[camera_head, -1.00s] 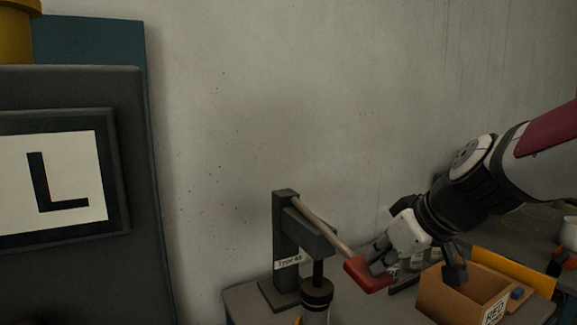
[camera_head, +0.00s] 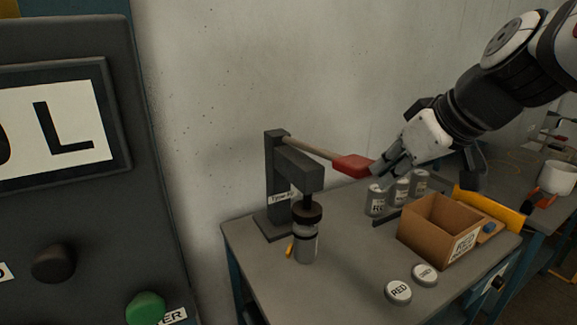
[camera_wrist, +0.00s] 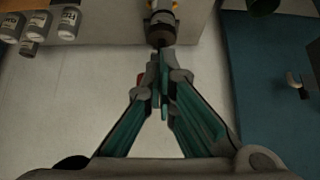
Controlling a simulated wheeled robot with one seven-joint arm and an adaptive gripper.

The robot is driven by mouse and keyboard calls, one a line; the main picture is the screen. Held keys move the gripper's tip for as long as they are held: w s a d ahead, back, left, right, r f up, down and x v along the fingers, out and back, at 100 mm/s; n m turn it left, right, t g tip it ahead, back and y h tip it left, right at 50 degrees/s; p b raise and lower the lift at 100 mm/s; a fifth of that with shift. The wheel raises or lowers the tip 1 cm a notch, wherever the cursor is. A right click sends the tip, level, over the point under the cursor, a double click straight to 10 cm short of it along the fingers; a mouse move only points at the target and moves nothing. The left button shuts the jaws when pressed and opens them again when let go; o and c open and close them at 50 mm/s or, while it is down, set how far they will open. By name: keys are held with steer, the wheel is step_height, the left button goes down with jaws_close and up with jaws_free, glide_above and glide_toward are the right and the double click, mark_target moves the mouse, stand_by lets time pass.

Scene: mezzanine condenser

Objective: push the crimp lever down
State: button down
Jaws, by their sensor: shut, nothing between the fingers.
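The crimp press (camera_head: 277,190) is a dark grey stand on the table. Its lever is a tan rod with a red handle (camera_head: 352,166), sloping gently down to the right from the post top. A vial (camera_head: 305,243) stands beneath the press's black crimp head (camera_head: 307,212). My gripper (camera_head: 382,167) is shut and empty, its fingertips at the handle's right end; I cannot tell if they touch. In the wrist view my shut fingers (camera_wrist: 160,65) hide most of the handle, with a red sliver (camera_wrist: 140,80) beside them.
Several labelled cans (camera_head: 375,200) stand behind an open cardboard box (camera_head: 425,238) on the table (camera_head: 340,285). Two lids (camera_head: 398,292) lie in front. A dark panel with a green button (camera_head: 145,309) stands at left. The table's front middle is clear.

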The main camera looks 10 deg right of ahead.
steer(key=shift+s+d+r, duration=0.35)
steer(key=shift+s+r, duration=0.35)
steer(key=shift+s, duration=0.2)
steer(key=shift+s+d+r, duration=0.35)
steer(key=shift+s+r, duration=0.35)
steer(key=shift+s, duration=0.15)
